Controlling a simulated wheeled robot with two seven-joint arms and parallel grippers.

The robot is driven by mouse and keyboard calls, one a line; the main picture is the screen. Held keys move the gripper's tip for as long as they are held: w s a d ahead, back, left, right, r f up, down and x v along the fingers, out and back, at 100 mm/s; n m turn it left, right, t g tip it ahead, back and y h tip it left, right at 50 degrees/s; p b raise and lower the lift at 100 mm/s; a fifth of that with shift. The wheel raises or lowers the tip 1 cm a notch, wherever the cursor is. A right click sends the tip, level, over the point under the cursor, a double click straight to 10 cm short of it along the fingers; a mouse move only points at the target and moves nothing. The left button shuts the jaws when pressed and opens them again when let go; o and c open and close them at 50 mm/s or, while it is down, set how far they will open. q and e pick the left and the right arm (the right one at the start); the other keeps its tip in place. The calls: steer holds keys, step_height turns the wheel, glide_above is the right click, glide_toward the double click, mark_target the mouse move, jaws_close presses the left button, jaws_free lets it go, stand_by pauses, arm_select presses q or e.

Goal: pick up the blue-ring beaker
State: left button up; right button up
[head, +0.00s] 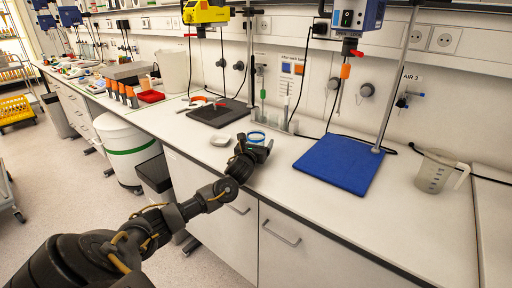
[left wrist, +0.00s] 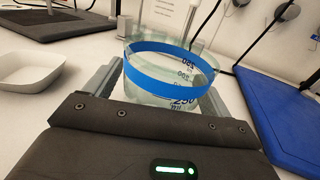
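The blue-ring beaker (head: 257,137) is a clear glass beaker with a blue band near its top, standing on the white bench. In the left wrist view the beaker (left wrist: 168,76) stands upright between the two fingers of my left gripper (left wrist: 165,88). In the head view my left gripper (head: 258,147) reaches it from the front. The fingers lie on both sides of the glass; whether they touch it is hidden behind the gripper body and the ring. My right gripper is in neither view.
A white square dish (head: 220,139) sits left of the beaker; it also shows in the left wrist view (left wrist: 30,69). A blue mat (head: 340,164) lies to the right, with a measuring jug (head: 436,172) beyond it. A dark stirrer pad (head: 218,113) lies behind the dish.

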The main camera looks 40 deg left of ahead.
mark_target(249, 137)
arm_select(q)
steer(key=c, duration=1.1)
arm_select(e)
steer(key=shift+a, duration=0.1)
arm_select(q)
steer(key=shift+r, duration=0.3)
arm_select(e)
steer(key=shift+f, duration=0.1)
